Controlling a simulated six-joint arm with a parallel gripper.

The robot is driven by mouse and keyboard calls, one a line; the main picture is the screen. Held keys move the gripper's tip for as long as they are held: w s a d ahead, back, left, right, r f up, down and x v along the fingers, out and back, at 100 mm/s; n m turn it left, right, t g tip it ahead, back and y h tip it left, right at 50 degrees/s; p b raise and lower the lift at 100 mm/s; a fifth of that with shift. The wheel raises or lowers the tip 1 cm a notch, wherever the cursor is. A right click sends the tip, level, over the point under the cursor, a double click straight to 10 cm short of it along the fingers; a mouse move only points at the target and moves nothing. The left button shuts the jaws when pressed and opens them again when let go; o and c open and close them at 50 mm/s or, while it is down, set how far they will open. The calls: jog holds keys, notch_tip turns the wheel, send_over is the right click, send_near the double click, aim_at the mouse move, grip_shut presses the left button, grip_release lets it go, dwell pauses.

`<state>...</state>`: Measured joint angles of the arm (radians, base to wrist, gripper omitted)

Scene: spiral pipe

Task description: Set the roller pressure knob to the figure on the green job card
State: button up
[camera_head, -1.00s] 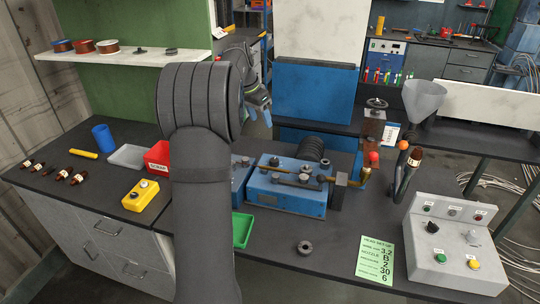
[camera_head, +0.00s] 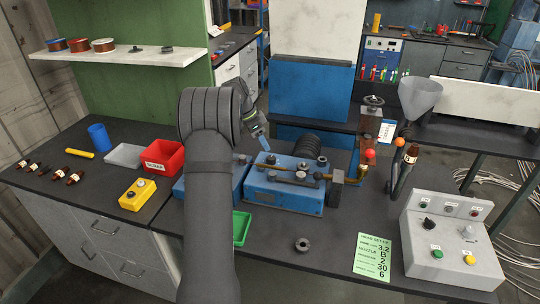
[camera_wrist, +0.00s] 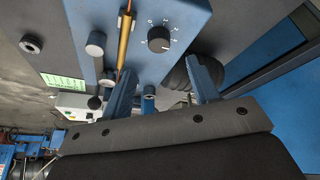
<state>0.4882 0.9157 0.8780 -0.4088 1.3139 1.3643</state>
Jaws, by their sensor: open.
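The blue machine (camera_head: 292,198) stands on the dark bench. In the wrist view a black knob (camera_wrist: 160,40) with a pale pointer line sits on its blue face (camera_wrist: 186,17), ringed by small white figures too small to read surely. My gripper (camera_wrist: 160,68) is open and empty, its two blue fingers apart, with the knob beyond the fingertips. In the head view my gripper (camera_head: 264,143) hangs above the machine's back left. The green job card (camera_head: 373,256) lies at the bench front; its pressure row seems to read 2. The card also shows in the wrist view (camera_wrist: 63,81).
A red bin (camera_head: 163,157), yellow box (camera_head: 138,195) and green tray (camera_head: 241,227) lie left of or before the machine.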

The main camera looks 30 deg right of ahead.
aim_at(271, 157)
jog(key=x, duration=0.7)
jog(key=shift+d+f, duration=0.1)
jog(key=shift+f, duration=0.25)
jog(key=c, duration=1)
jog(key=shift+o, duration=0.2)
jog(key=shift+n, duration=0.4)
jog(key=n, duration=0.1)
jog(key=n+t, duration=0.1)
jog(key=n, duration=0.1)
jog(key=shift+s+n+t, duration=0.15)
jog(key=shift+n+t, duration=1.05)
jog(key=shift+n, duration=1.3)
